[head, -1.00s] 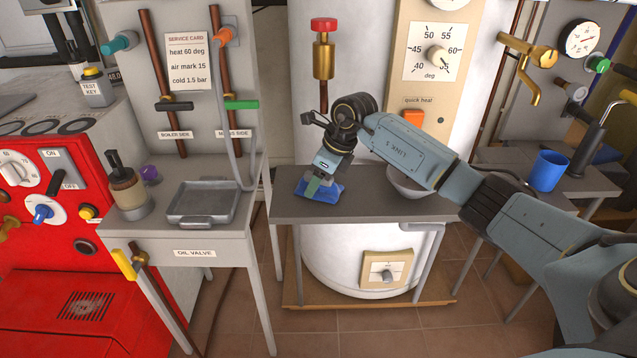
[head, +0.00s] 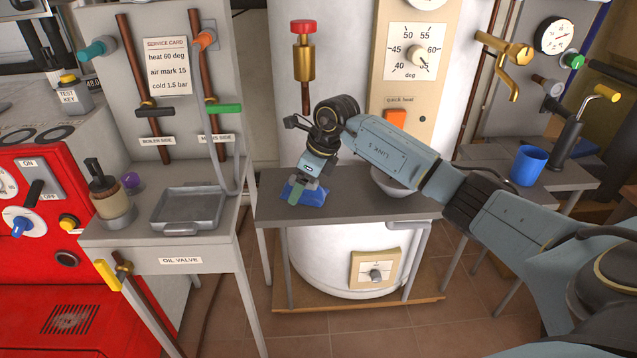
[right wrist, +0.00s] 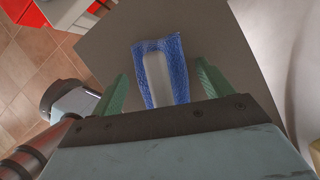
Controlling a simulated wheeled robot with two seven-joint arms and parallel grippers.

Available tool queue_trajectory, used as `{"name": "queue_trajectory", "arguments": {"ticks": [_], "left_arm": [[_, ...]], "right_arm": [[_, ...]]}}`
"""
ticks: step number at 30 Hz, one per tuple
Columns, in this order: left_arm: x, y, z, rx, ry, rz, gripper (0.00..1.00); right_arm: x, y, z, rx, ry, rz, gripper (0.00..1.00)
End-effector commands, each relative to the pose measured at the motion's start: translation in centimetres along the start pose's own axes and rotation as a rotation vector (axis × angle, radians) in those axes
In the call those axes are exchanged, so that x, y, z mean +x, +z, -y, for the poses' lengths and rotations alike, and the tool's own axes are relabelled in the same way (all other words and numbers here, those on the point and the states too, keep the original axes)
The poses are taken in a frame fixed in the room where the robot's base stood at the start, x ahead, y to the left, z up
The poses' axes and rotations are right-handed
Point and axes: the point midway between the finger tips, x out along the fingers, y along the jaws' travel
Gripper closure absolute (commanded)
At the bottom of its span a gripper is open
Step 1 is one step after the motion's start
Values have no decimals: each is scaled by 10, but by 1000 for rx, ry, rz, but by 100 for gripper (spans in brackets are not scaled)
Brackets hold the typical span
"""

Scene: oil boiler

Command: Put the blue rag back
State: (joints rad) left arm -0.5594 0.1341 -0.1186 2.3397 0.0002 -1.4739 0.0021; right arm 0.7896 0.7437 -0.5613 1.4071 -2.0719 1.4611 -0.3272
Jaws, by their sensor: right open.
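The blue rag (head: 312,190) lies on the grey table in front of the white boiler, near the table's left end. In the right wrist view the rag (right wrist: 177,75) shows a pale, rounded strip along its middle; I cannot tell what the strip is. My right gripper (head: 299,188) is down at the rag, pointing at the table. In the right wrist view the open green fingers (right wrist: 159,78) stand on either side of the rag, with a gap on both sides. The gripper body hides the near end of the rag. My left gripper is not in view.
A pale bowl (head: 393,183) stands on the same table, partly behind my right arm. A blue cup (head: 528,165) stands on a side table at right. A grey tray (head: 188,212) and a brush pot (head: 110,195) stand on the left stand. A gap separates that stand from the rag's table.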

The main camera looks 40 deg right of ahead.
Motion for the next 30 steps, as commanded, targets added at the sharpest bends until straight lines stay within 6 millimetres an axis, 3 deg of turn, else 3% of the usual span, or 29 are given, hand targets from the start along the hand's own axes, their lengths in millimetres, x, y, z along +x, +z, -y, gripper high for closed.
{"name": "queue_trajectory", "arguments": {"ticks": [5, 15, 21, 30], "left_arm": [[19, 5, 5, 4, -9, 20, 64], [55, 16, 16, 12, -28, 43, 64], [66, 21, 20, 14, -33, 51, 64], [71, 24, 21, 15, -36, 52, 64]], "right_arm": [[-15, 1, 1, 0, -1, 1, 21], [-42, -71, 0, 1, -2, -7, 21], [-53, -99, 0, 1, 0, -4, 21], [-58, -111, 0, -1, 0, 1, 21]]}}
